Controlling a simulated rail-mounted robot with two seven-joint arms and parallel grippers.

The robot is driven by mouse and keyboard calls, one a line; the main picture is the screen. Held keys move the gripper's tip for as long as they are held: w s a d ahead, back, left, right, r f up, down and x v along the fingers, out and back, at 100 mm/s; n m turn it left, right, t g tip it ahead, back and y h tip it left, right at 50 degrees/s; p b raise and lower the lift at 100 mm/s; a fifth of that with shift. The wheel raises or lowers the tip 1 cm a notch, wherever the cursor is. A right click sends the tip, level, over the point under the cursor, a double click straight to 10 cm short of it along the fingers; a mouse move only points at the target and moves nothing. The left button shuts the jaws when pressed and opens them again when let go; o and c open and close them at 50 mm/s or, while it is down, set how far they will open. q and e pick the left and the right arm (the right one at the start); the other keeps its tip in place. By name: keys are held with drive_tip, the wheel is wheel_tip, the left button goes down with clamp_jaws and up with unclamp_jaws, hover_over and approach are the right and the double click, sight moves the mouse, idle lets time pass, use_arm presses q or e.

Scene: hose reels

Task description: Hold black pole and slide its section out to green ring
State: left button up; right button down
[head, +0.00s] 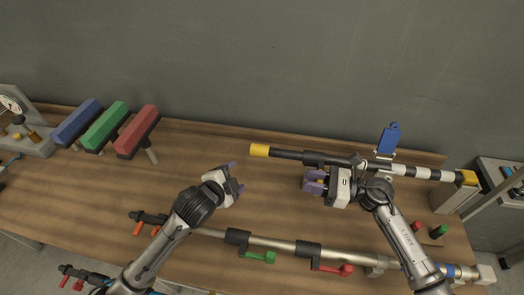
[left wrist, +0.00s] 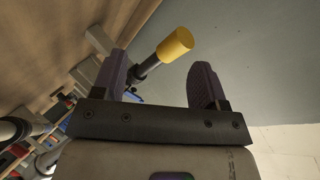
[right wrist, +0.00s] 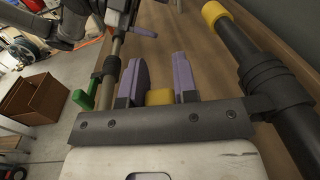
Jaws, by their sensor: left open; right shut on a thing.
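The black pole (head: 287,154) lies across the back right of the bench, with a yellow cap (head: 259,150) at its left end and black-and-white bands on its right part. I cannot make out a green ring on it. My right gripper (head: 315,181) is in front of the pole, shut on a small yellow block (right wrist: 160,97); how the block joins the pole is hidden. The pole passes right of the fingers in the right wrist view. My left gripper (head: 237,176) is open and empty, left of the yellow cap. The cap (left wrist: 174,46) shows between its fingers, beyond them.
A grey pole (head: 285,246) with green (head: 262,257) and red (head: 333,269) levers lies along the front. Blue, green and red blocks (head: 137,131) stand at back left. A blue tag (head: 388,138) stands behind the pole. Bare bench lies between the left gripper and the cap.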

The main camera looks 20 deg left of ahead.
sight(259, 154)
use_arm(q)
drive_tip(key=w+d+m, duration=0.1)
drive_tip(key=w+m, duration=0.1)
drive_tip(key=w, duration=0.2)
drive_tip(key=w+d+m+t+h, duration=0.1)
drive_tip(key=w+d+m, duration=0.1)
drive_tip(key=w, duration=0.2)
drive_tip(key=w+d+m, duration=0.2)
drive_tip(key=w, duration=0.2)
drive_tip(key=shift+f+m+t+h, duration=0.2)
drive_tip(key=shift+m+t+h, duration=0.1)
drive_tip(key=shift+t, duration=0.1)
drive_tip(key=shift+c, duration=0.5)
